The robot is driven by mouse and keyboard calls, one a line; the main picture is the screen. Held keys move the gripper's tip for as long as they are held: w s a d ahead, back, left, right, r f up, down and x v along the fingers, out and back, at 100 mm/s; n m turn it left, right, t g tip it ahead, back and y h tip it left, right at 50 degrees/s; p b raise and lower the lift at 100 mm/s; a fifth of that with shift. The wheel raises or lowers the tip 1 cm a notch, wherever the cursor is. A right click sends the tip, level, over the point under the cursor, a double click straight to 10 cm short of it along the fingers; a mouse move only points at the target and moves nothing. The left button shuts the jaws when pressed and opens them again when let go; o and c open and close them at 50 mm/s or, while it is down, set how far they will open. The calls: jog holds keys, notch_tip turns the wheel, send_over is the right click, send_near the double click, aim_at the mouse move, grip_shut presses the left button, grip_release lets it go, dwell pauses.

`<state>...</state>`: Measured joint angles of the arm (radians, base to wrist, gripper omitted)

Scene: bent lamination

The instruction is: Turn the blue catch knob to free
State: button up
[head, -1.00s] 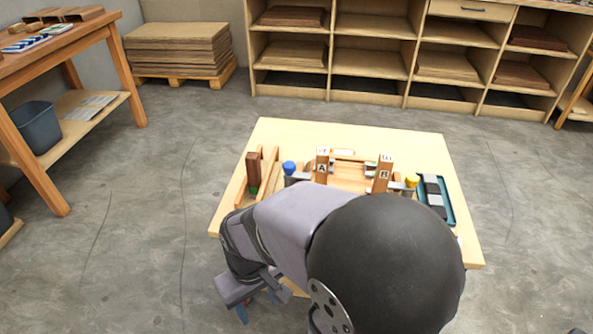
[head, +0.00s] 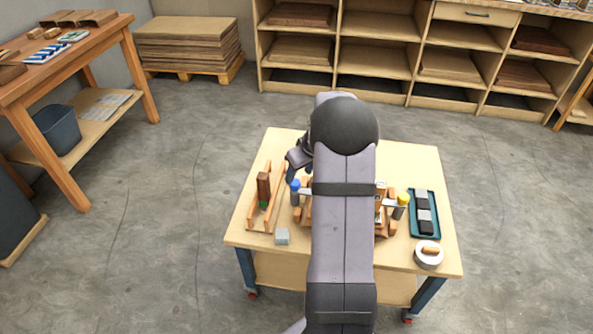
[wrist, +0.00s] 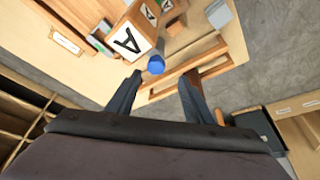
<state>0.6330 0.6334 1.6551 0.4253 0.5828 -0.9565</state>
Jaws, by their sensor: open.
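The blue catch knob (head: 295,186) stands on the left side of the wooden fixture, on a grey metal part. It also shows in the wrist view (wrist: 156,65), beside the block marked A (wrist: 128,41) and just beyond the fingertips. My gripper (wrist: 160,88) is open and empty, its two dark fingers apart, with the knob nearer the left finger. In the head view my gripper is near the knob, above the table's far left part, and my arm hides the middle of the fixture. The yellow knob (head: 403,199) is on the fixture's right side.
A wooden rack (head: 257,218) with a dark brown piece stands left of the blue knob. A grey block (head: 282,236) lies at front left. A teal tray (head: 436,234) and a white roll (head: 429,262) are at right. The table's near left corner (head: 238,238) is bare.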

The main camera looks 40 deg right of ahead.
aim_at(295, 182)
jog(key=shift+d+x, duration=0.2)
jog(key=shift+x, duration=1.65)
jog(key=shift+d+x, duration=0.2)
jog(key=shift+x, duration=1.6)
jog(key=shift+w+r, duration=0.1)
jog(key=shift+w, duration=0.05)
jog(key=c, duration=1)
